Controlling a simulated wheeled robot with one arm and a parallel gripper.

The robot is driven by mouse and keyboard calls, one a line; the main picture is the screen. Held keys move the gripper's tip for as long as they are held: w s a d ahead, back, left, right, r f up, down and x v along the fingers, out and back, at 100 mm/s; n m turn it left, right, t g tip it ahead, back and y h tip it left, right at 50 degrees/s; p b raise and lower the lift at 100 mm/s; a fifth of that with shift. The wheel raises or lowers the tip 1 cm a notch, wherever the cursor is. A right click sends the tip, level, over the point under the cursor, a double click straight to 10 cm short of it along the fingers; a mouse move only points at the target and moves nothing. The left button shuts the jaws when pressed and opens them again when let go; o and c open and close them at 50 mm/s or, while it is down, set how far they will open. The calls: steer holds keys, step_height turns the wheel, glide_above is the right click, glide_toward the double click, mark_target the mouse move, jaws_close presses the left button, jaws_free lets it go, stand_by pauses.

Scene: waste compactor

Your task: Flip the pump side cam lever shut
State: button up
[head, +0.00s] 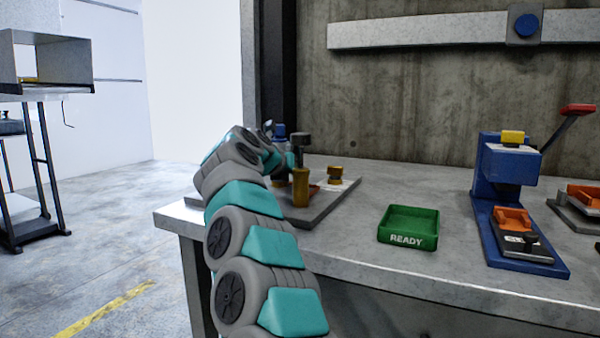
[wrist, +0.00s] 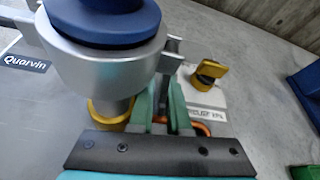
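A silver coupling body (wrist: 105,60) with a blue top (wrist: 105,22) fills the upper left of the wrist view, above a yellow fitting (wrist: 110,112). A grey metal lever-like piece (wrist: 172,48) stands out at its right side. My gripper (wrist: 163,95) is right beside the coupling, its two green fingers slightly apart with grey metal showing in the gap. I cannot tell whether they press on it. In the head view the blue top (head: 279,131) shows behind my arm, which hides most of the coupling and the lever.
A yellow knob (wrist: 208,70) stands on a labelled plate to the right of my fingers. An orange piece (wrist: 198,128) lies close to them. On the bench are a green READY tray (head: 408,226) and a blue press (head: 505,180). The bench is clear around the tray.

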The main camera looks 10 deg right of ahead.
steer(key=o, duration=0.3)
steer(key=shift+s+d, duration=0.1)
